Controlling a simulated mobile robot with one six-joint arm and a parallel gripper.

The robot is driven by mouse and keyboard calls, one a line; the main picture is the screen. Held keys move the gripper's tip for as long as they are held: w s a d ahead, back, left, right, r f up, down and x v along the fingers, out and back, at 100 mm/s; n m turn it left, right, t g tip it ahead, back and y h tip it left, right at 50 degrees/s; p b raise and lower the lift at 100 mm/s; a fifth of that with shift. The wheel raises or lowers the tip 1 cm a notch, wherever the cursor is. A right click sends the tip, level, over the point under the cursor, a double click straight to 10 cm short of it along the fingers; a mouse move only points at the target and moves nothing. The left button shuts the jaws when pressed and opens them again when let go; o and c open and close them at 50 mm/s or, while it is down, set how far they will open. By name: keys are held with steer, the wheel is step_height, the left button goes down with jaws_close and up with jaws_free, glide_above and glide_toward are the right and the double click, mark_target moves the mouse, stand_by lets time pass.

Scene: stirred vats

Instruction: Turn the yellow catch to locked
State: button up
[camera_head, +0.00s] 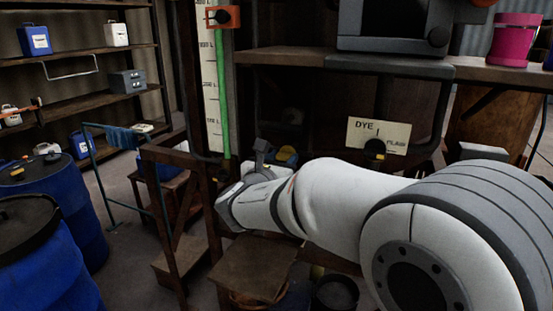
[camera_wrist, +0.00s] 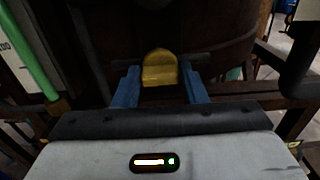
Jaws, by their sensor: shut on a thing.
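The yellow catch (camera_wrist: 160,68) is a small rounded block in the middle of the wrist view, in front of a dark brown vat wall (camera_wrist: 215,35). A bit of yellow shows beside my gripper in the head view (camera_head: 286,154). My gripper (camera_wrist: 160,80) has its two blue fingers on either side of the catch and is shut on it. In the head view my gripper (camera_head: 265,158) is partly hidden by my own wrist. I see no clear locked mark near the catch.
A dye sign (camera_head: 378,135) hangs behind my arm on the right. A green tube (camera_head: 221,100) runs down beside a white scale (camera_head: 209,75). Wooden posts (camera_head: 211,200) and a step (camera_head: 252,265) stand close below. Blue barrels (camera_head: 75,210) are at the left.

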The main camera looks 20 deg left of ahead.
steer(key=shift+r, duration=0.1)
steer(key=shift+c, duration=1.2)
steer(key=shift+f+m+b, duration=0.3)
steer(key=shift+m+b, duration=0.2)
steer(key=shift+b, duration=0.5)
steer(key=m+b, duration=1.7)
steer(key=b, duration=0.7)
steer(key=o, duration=1)
steer(key=shift+r, duration=0.1)
